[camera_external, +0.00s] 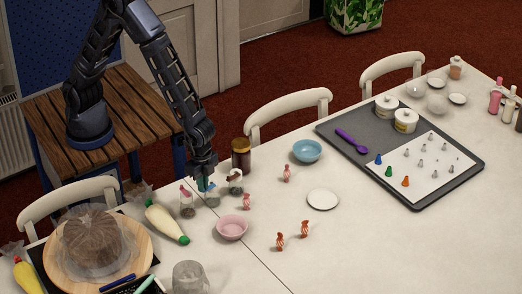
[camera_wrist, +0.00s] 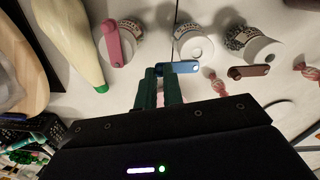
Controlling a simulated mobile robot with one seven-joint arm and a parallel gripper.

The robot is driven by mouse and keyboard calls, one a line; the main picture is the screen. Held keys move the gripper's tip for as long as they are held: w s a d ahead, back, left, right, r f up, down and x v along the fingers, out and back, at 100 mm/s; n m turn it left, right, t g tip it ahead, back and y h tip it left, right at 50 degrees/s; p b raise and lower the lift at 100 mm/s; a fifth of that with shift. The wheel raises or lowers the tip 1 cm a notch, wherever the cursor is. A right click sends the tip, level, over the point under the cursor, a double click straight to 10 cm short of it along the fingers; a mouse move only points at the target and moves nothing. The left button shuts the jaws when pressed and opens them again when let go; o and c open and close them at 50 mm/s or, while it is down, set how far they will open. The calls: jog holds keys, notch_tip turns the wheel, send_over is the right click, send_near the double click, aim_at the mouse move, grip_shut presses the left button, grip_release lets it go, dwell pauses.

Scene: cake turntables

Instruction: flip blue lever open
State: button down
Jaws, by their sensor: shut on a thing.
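The blue lever (camera_wrist: 182,67) lies across the near edge of a small jar with a white lid (camera_wrist: 200,47) in the wrist view. My gripper (camera_wrist: 159,73) has green fingers, close together, shut on the left end of the lever. In the external view my gripper (camera_external: 203,184) reaches down over the middle jar (camera_external: 212,200) in the row. The fingers partly hide the lever there. How far the lever is turned is hard to tell.
A jar with a pink lever (camera_wrist: 112,43) stands left and one with a brown lever (camera_wrist: 248,71) stands right, both close. A pink bowl (camera_external: 232,229), a piping bag (camera_external: 166,222), wrapped candies (camera_external: 280,241) and a brown jar (camera_external: 241,155) are around. The table's right front is clear.

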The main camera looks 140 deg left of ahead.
jog(key=c, duration=1.5)
grip_release()
notch_tip(320, 180, up, 11)
jog(key=s+d+r+m+t, duration=0.1)
jog(key=s+d+r, duration=0.45)
jog(key=r, duration=0.25)
jog(key=s+d+r+t, duration=0.1)
jog(key=s+d+r, duration=0.45)
jog(key=r, duration=0.35)
jog(key=s+d+r+m+t, duration=0.1)
jog(key=s+d+r, duration=0.2)
jog(key=s, duration=0.6)
jog(key=s+d+r+m+t, duration=0.1)
jog(key=s+d+r, duration=0.2)
jog(key=s+d, duration=0.3)
jog(key=s, duration=0.3)
jog(key=shift+d+r+t, duration=0.2)
jog(key=shift+d+t, duration=0.05)
jog(key=shift+t, duration=0.05)
